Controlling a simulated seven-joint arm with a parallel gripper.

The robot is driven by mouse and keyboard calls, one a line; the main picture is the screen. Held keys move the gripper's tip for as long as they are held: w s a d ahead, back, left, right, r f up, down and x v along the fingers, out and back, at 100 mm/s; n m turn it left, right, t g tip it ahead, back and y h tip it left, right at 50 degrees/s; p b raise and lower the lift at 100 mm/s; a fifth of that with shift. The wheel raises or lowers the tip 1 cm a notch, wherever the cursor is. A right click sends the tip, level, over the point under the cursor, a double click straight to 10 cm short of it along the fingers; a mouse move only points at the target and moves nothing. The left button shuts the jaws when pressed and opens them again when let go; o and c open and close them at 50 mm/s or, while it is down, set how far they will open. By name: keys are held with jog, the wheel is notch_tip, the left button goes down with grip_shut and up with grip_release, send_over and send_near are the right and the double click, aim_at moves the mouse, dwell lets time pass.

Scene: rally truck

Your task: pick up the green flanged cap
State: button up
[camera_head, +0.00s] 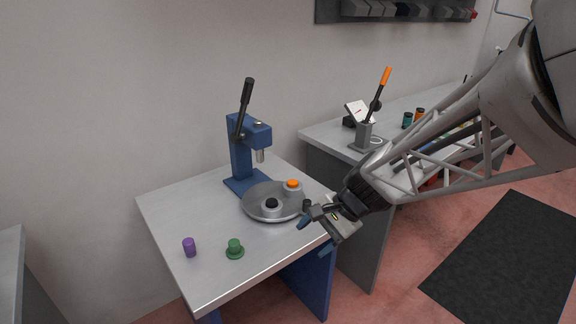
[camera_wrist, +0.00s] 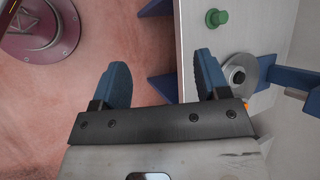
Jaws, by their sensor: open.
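The green flanged cap (camera_head: 235,248) stands upright on the front part of the metal-topped table, its wide flange down. It also shows in the wrist view (camera_wrist: 216,18) near the top, on the table surface. My gripper (camera_head: 316,234) is open and empty, to the right of the cap and by the table's right edge. In the wrist view my gripper's two blue fingers (camera_wrist: 162,78) are spread wide with nothing between them, one over the floor and one near the table edge. The cap lies beyond the fingertips, apart from them.
A purple cylinder (camera_head: 189,247) stands left of the cap. A blue lever press (camera_head: 240,150) stands at the back. The table's front is mostly clear.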

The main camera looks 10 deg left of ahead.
jog(key=w+a+f+m+y, duration=0.3)
jog(key=w+a+f+m, duration=0.2)
jog(key=w+a+f, duration=0.5)
jog(key=m+t+y, duration=0.1)
jog(key=m+y, duration=0.2)
jog(key=m, duration=0.3)
send_near(236, 242)
jog(key=x, duration=0.4)
jog(key=shift+a+f, duration=0.25)
jog(key=shift+a, duration=0.1)
jog(key=shift+x, duration=1.25)
jog(key=shift+a, duration=0.15)
jog(key=shift+x, duration=2.5)
jog(key=shift+c, duration=0.5)
jog(key=c, duration=1)
